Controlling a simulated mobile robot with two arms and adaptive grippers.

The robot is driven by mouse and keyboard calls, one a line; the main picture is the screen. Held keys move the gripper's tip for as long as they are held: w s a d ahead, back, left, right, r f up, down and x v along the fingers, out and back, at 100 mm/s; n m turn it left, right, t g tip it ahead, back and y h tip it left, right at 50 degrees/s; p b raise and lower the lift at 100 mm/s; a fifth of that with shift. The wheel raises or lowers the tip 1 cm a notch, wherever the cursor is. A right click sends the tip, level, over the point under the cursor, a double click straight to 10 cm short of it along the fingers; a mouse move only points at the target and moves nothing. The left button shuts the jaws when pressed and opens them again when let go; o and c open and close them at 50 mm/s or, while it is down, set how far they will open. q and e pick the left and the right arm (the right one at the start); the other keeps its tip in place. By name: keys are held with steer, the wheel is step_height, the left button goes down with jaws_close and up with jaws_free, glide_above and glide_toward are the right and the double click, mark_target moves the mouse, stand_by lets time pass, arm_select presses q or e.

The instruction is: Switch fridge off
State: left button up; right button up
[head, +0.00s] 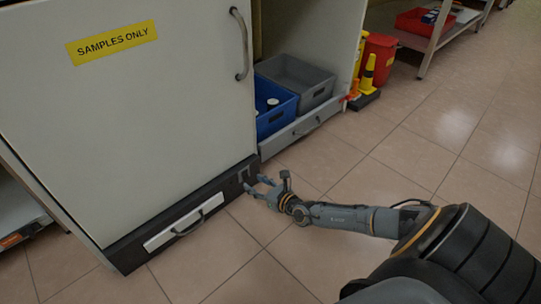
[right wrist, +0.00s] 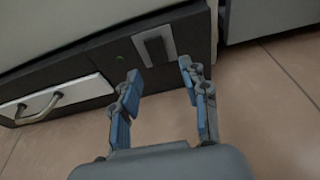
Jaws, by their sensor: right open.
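The fridge (head: 150,110) is a white cabinet with a yellow "SAMPLES ONLY" label, and its door is shut. A dark rocker switch on a grey plate (head: 243,174) sits at the right end of its black base. My left gripper is not in view.
A white drawer front with a handle (head: 185,229) is left of the switch. An open cabinet to the right holds a blue crate (head: 273,120) and a grey crate (head: 315,98). A red bin (head: 378,62) stands beyond. The tiled floor (head: 440,160) is clear.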

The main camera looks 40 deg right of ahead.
steer(key=v, duration=0.8)
steer(key=shift+s, duration=0.4)
steer(key=shift+r, duration=0.15)
